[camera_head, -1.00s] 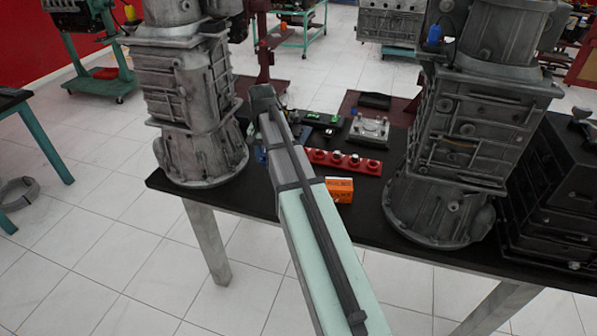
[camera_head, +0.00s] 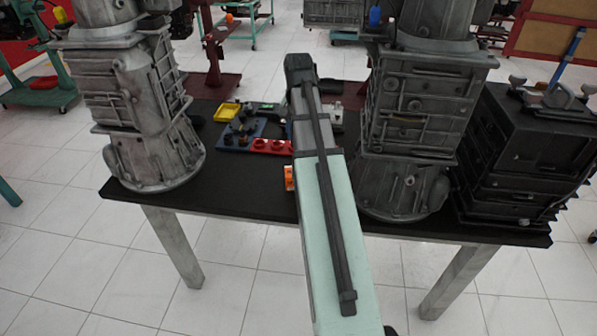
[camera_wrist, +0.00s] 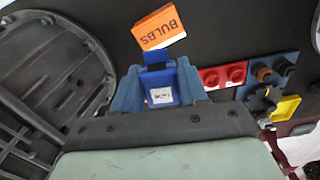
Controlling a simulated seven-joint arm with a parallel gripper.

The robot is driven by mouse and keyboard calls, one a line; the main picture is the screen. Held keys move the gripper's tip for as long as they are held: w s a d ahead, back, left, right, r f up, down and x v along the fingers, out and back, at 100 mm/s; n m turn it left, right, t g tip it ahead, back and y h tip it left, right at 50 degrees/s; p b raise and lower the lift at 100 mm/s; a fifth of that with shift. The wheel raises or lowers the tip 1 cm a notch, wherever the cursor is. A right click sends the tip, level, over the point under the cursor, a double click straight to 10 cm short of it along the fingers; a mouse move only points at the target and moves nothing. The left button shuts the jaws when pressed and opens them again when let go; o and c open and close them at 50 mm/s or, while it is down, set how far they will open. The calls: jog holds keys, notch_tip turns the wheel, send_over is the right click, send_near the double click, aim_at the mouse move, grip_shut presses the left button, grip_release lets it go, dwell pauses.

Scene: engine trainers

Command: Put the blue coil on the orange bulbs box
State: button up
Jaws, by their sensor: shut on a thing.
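The blue coil (camera_wrist: 161,86) has a white label and is held between the blue fingers of my gripper (camera_wrist: 160,75) in the wrist view. How high the coil is above the table is hard to tell. In the head view only the left edge of the orange box (camera_head: 289,178) shows beside my arm. My gripper and the coil are hidden behind my arm there.
Large grey engine casings stand left (camera_head: 150,110) and right (camera_head: 420,120) of my arm. Behind the box are a red tray (camera_head: 268,146), a blue tray (camera_head: 240,132) and a yellow tray (camera_head: 227,111).

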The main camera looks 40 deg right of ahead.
jog(key=shift+s+a+f+n, duration=0.1)
jog(key=shift+s+a+n, duration=0.05)
jog(key=shift+s+n, duration=0.15)
jog(key=shift+f, duration=0.3)
jog(key=shift+w+f, duration=0.1)
jog(key=shift+f, duration=4.55)
jog(key=shift+f, duration=0.15)
jog(key=o, duration=1.1)
jog(key=shift+o, duration=0.2)
notch_tip(320, 180, up, 12)
jog(key=shift+r, duration=0.2)
